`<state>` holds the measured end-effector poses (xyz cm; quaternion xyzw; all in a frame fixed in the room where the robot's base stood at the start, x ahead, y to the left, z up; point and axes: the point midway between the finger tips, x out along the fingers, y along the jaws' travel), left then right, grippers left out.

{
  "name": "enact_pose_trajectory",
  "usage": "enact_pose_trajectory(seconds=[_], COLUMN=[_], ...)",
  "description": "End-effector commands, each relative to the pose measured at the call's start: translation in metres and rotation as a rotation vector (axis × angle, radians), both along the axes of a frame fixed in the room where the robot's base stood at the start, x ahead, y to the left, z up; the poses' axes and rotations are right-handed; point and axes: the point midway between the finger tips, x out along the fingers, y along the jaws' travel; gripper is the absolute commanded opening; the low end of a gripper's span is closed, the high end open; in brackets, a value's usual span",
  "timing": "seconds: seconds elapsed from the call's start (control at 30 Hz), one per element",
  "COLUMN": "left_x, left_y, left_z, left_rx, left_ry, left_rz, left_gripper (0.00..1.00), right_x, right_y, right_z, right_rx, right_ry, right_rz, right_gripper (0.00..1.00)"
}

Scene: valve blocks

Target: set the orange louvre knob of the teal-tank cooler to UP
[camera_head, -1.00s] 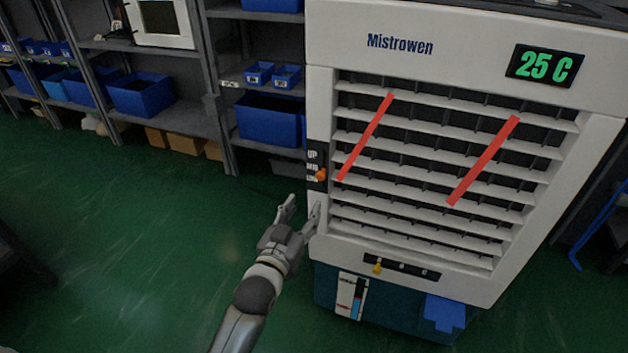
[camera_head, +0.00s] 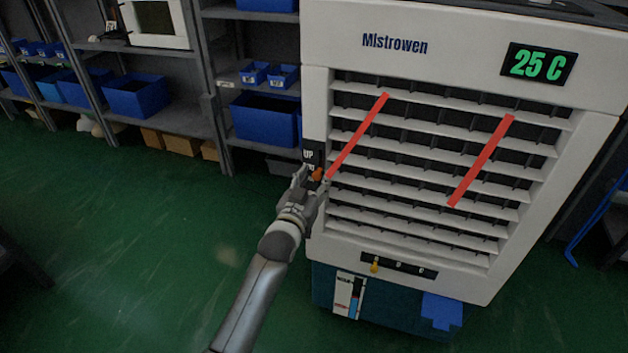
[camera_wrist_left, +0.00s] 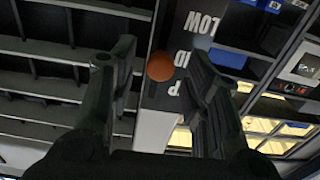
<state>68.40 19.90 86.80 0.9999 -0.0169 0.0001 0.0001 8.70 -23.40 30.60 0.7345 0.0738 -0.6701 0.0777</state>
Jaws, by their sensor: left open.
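The cooler (camera_head: 385,16) stands at the right, white with a teal tank (camera_head: 393,308) below. Its orange louvre knob (camera_head: 317,174) is on a dark label strip (camera_head: 308,155) at the left of the front. UP shows at the strip's top; the lower lettering is partly hidden by my left gripper (camera_head: 311,182). The gripper is open at the knob. In the left wrist view the knob (camera_wrist_left: 160,66) shows between the open fingers (camera_wrist_left: 163,63), apart from both in the picture. There the lettering is inverted and the knob appears near MID; its exact setting is unclear. My right gripper is not in view.
White louvre slats (camera_head: 410,185) with two red strips (camera_head: 482,160) lie right of the knob. A yellow knob (camera_head: 375,266) sits on a lower dark strip. Shelves with blue bins (camera_head: 264,118) stand behind at the left.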

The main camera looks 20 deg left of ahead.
Motion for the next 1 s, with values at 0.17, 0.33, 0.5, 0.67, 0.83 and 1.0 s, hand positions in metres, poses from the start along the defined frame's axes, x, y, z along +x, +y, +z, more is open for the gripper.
enact_pose_trajectory(seconds=[0.17,0.33,0.5,0.67,0.83,1.0], left_x=[0.0,0.0,0.0,-0.001,0.0,0.0], left_y=[0.0,0.0,0.0,0.0,0.0,0.0], left_z=[0.0,0.0,0.0,0.0,0.005,0.024], left_rx=[0.0,0.0,0.0,0.0,0.0,0.0], left_ry=[0.0,0.0,0.0,0.001,0.0,0.0], left_rz=[0.0,0.0,0.0,0.0,0.0,0.0], left_gripper=[0.44,0.22,0.0,0.0,0.0,0.0], right_x=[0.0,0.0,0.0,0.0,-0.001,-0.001], right_y=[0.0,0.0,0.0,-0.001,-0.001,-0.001], right_z=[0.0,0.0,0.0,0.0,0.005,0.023], right_rx=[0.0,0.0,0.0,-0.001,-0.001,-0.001], right_ry=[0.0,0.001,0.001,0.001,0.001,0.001], right_rz=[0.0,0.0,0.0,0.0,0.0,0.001], right_gripper=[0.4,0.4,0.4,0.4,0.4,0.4])
